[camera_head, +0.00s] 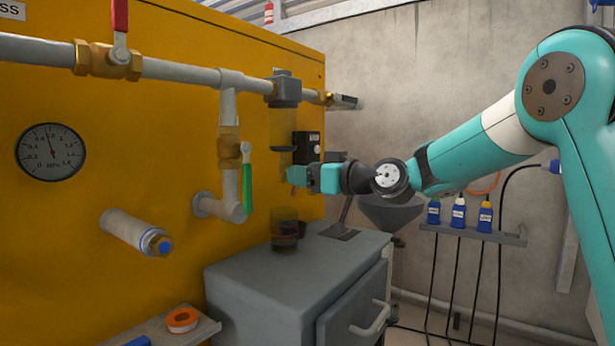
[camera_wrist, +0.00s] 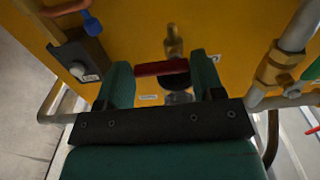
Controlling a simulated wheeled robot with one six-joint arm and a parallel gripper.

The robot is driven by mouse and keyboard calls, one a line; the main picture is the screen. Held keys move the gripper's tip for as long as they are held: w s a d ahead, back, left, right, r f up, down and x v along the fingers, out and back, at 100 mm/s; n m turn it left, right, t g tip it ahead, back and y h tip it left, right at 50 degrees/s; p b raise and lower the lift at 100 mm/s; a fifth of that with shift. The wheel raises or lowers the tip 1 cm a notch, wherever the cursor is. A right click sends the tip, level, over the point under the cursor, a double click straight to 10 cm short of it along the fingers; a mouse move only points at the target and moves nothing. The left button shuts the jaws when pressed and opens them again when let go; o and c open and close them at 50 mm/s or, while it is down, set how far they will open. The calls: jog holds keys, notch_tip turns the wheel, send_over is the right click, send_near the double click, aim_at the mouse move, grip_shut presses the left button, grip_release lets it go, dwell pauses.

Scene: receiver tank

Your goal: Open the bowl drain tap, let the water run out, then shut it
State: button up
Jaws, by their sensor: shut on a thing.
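The clear filter bowl (camera_head: 283,138) hangs under the grey pipe on the yellow tank. My gripper (camera_head: 291,176) is just below it, coming in from the right. A brass fitting (camera_wrist: 174,46) shows just beyond the lever. A dark cup (camera_head: 285,229) stands on the grey cabinet below the bowl. The fingers hide part of the tap, and no running water can be made out.
A green-handled valve (camera_head: 247,178) and pipe elbow are left of the bowl. A black box (camera_head: 306,147) is on the tank beside the bowl. The grey cabinet (camera_head: 290,280) stands below, with a funnel (camera_head: 390,213) to its right.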

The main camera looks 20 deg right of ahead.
jog(key=o, duration=0.9)
jog(key=p+v, duration=0.3)
jog(key=v, duration=1.4)
jog(key=shift+s+d, duration=0.1)
jog(key=shift+s, duration=0.1)
